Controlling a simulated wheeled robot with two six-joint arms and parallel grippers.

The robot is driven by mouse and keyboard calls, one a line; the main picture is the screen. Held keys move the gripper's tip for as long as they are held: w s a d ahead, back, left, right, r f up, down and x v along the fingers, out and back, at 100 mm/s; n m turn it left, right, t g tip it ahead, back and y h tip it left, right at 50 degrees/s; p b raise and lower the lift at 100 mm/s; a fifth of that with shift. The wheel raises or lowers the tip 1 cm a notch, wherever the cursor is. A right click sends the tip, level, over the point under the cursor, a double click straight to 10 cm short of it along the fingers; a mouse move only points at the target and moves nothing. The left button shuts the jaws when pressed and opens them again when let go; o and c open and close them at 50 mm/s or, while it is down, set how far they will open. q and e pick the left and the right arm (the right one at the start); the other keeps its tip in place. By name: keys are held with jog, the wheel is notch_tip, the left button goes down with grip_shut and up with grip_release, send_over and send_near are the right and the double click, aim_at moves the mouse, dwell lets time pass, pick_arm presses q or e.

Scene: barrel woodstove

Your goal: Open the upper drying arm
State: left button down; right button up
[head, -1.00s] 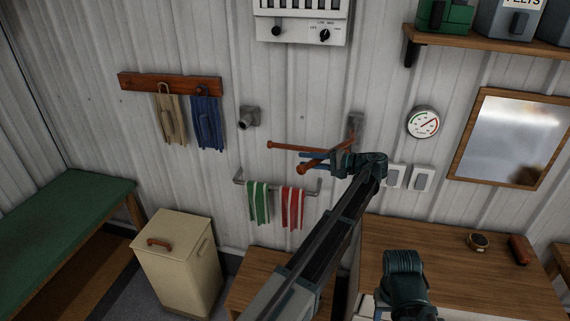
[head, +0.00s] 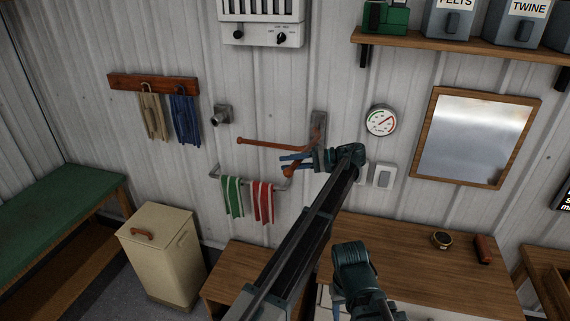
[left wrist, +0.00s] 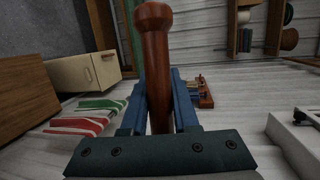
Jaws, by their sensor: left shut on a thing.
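Two brown wooden drying arms hang from a grey wall bracket (head: 319,125). One drying arm (head: 262,143) lies roughly along the wall, pointing left. The other drying arm (head: 289,171) points out from the wall, with its knobbed end showing below the first. My left gripper (head: 292,161) is shut on this outward arm. In the left wrist view, the held drying arm (left wrist: 155,65) stands between the blue fingers, its round knob beyond them. The gripper hides much of it in the head view. My right gripper (head: 340,290) shows partly at the bottom, its jaws unclear.
Below the drying arms is a towel rail with a green towel (head: 232,196) and a red towel (head: 263,202). A gauge (head: 381,120), a mirror (head: 473,138) and light switches (head: 383,175) are on the wall to the right. A wooden counter (head: 400,245) stands below.

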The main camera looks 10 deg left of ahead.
dwell(0.3)
pick_arm(q)
jog(key=c, duration=0.7)
grip_release()
jog(key=shift+w, duration=0.1)
